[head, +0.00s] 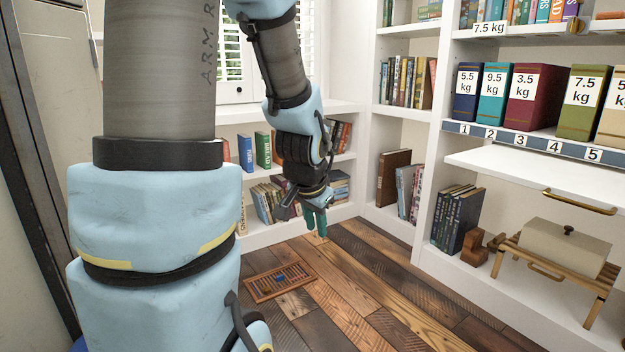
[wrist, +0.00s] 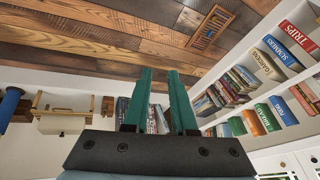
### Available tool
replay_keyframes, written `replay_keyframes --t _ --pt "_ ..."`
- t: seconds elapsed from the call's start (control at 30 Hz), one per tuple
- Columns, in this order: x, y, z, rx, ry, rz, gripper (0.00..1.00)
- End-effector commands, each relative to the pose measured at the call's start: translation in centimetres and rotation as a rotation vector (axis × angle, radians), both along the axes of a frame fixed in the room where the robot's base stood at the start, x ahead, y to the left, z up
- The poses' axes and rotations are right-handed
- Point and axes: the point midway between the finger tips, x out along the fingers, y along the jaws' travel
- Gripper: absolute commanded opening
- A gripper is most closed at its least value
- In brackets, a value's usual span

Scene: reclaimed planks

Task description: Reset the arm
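My gripper (head: 316,222) hangs from my bent arm, pointing down above the plank floor in front of the white shelves. Its two green fingers (wrist: 160,72) also show in the wrist view, standing apart with a gap between them. My upper arm covers much of the left of the head view.
Labelled volumes (head: 529,95) stand above a numbered strip (head: 550,146) at right. A white pull-out board (head: 540,175) juts out below. A wooden stand with a grey lidded box (head: 563,247) is lower right. A floor vent (head: 279,282) lies in the open plank floor (head: 370,290).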

Motion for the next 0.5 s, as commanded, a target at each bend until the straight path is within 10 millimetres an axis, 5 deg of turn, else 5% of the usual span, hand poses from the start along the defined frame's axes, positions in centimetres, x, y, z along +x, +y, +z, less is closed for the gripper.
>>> replay_keyframes --t 0.1,0.23,0.5 --pt "-4.1 4.7 0.1 -0.040 0.169 0.295 0.25" --pt "-9.3 7.9 0.2 -0.091 0.351 0.608 0.25" --pt "-8.8 7.5 7.2 -0.085 0.338 0.579 0.25"
